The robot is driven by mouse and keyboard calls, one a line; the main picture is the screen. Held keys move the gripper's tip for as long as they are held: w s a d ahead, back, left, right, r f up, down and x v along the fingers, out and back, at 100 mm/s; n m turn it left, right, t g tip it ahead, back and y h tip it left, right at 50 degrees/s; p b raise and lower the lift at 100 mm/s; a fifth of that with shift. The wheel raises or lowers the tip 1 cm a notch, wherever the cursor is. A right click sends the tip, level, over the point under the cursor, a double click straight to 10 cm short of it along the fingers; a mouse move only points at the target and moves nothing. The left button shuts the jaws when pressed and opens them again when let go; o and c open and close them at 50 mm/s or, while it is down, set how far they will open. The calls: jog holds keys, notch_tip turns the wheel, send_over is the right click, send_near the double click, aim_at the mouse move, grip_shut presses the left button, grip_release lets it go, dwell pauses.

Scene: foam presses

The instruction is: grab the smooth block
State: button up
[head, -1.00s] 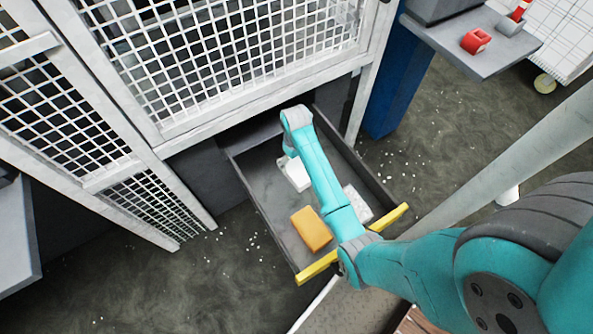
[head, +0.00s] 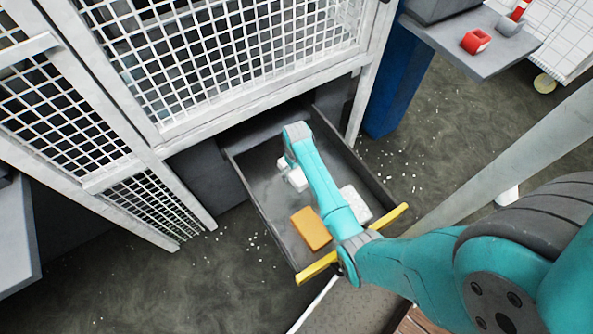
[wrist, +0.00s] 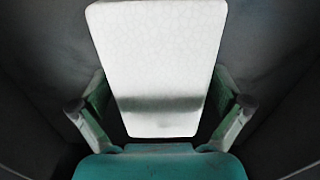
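A white block (wrist: 160,45) fills the middle of the wrist view; its top is flat with a faint crackle pattern, and a dark shadow band crosses its near part. In the head view this white block (head: 298,181) lies in the open drawer, partly hidden by my arm. My gripper (wrist: 160,100) is open, with one finger on each side of the block and dark gaps between fingers and block. A second, whiter-grey block with a rougher, speckled look (head: 358,204) lies right of my arm. An orange block (head: 311,228) lies near the drawer front.
The dark drawer (head: 262,205) has raised side walls and a yellow front edge (head: 317,268). A white mesh cage (head: 230,60) stands above and behind it. A shelf at upper right holds a red object (head: 475,41). White crumbs dot the floor.

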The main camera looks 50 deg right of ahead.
jog(key=c, duration=0.8)
